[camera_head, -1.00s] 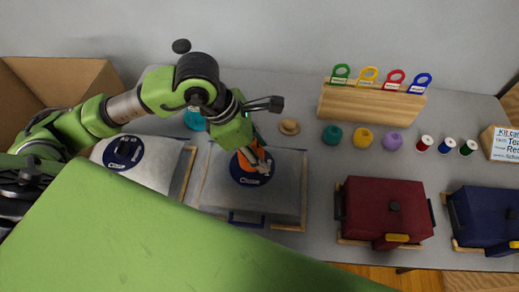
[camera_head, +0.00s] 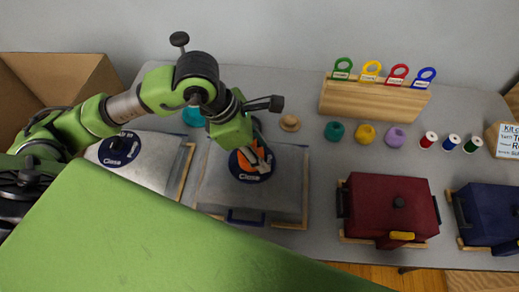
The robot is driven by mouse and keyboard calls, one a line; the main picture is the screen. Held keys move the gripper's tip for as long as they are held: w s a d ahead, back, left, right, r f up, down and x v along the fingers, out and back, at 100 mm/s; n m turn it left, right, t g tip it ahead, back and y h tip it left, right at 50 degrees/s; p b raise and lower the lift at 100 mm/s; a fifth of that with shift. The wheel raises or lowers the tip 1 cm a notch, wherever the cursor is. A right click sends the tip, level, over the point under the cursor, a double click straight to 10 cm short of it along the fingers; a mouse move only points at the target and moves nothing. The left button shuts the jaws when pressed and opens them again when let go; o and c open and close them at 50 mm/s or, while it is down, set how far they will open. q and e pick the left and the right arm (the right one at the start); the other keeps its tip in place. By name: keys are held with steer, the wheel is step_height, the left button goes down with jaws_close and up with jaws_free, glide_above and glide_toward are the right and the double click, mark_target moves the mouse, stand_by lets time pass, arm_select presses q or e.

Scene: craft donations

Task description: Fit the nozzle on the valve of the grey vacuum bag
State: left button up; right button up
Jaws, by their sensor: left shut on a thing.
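The grey vacuum bag (camera_head: 222,193) lies flat in a wooden frame at the middle left of the table, with a round dark-blue patch (camera_head: 250,177) near its upper middle. My left gripper (camera_head: 255,158) points down over this patch, shut on an orange part that looks like the nozzle (camera_head: 243,163). The gripper hides the valve and much of the orange part, so I cannot tell whether the nozzle touches the valve. My right gripper is not in view.
A dark red case (camera_head: 370,205) and a navy case (camera_head: 488,212) stand to the right. Behind them are yarn balls (camera_head: 365,134), thread spools (camera_head: 451,143) and a wooden tag rack (camera_head: 372,101). A cardboard box (camera_head: 75,80) is at back left. My green body covers the front.

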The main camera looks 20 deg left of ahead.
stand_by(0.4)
arm_select(q)
steer(key=o, duration=1.3)
